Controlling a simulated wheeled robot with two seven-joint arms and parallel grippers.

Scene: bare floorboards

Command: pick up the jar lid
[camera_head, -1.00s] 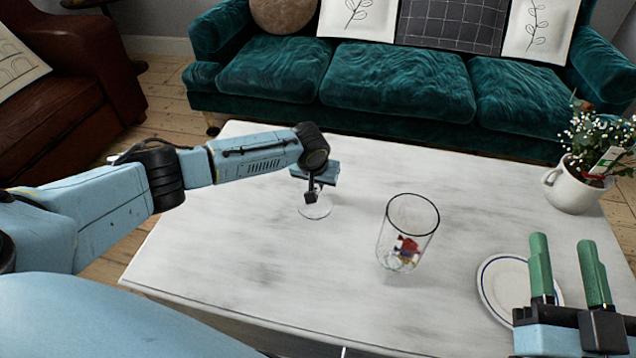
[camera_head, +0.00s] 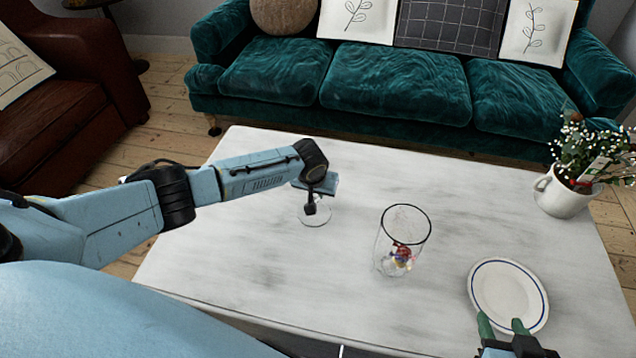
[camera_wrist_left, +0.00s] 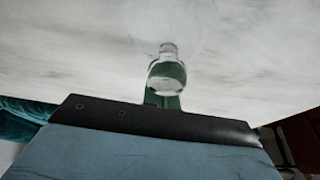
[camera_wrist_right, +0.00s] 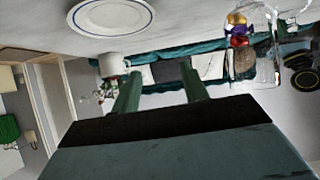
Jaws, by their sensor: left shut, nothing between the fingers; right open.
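The clear glass lid (camera_head: 315,221) lies on the white table in the head view, mostly under my left gripper (camera_head: 310,208). In the left wrist view its round glass knob (camera_wrist_left: 167,72) shows right at the green fingers (camera_wrist_left: 163,100). Those fingers are shut with nothing between them. The glass jar (camera_head: 385,245) stands open to the right of the lid, with colourful wrapped sweets at its bottom. It also shows in the right wrist view (camera_wrist_right: 265,70). My right gripper (camera_head: 502,325) is open and empty at the near edge of the plate in the head view.
A white plate with a blue ring (camera_head: 500,285) lies at the right of the table. A white mug with a flowering plant (camera_head: 562,195) stands at the back right. A green sofa (camera_head: 390,85) is behind the table.

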